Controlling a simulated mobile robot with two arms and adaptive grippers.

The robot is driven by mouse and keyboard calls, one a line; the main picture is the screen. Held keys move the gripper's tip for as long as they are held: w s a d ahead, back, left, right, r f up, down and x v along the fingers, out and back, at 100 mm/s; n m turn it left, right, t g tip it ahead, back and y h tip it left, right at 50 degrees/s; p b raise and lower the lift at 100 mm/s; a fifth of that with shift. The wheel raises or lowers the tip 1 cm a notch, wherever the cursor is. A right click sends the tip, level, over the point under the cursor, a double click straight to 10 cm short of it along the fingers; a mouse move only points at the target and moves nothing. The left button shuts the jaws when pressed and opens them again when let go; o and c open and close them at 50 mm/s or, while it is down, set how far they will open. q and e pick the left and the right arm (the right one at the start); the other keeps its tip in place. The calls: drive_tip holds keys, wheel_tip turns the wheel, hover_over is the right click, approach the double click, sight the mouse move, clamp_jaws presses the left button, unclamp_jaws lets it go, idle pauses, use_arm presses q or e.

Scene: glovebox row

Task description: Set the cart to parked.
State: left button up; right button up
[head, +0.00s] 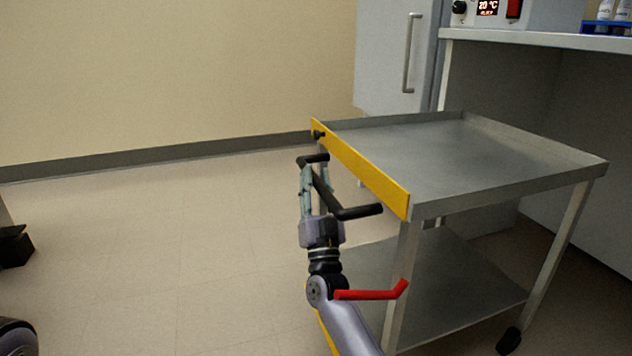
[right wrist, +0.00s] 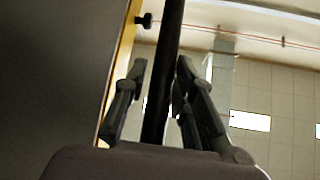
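The cart stands at the right in the head view, with a grey metal top tray (head: 560,160) and a lower shelf (head: 470,305). A yellow strip (head: 365,170) runs along its near left edge. A black push handle (head: 358,212) sticks out from that side. A red lever (head: 370,294) shows low at the near corner, tilted up at its right end. My right gripper (head: 311,180) is at the handle. In the right wrist view the black bar (right wrist: 165,75) passes between its fingers; whether they press on it is unclear. My left gripper does not show clearly.
A grey cabinet (head: 385,55) and a workbench (head: 540,40) with a device on top stand behind the cart. A black caster (head: 509,341) shows at the lower right.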

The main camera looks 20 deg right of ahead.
clamp_jaws()
idle(0.5)
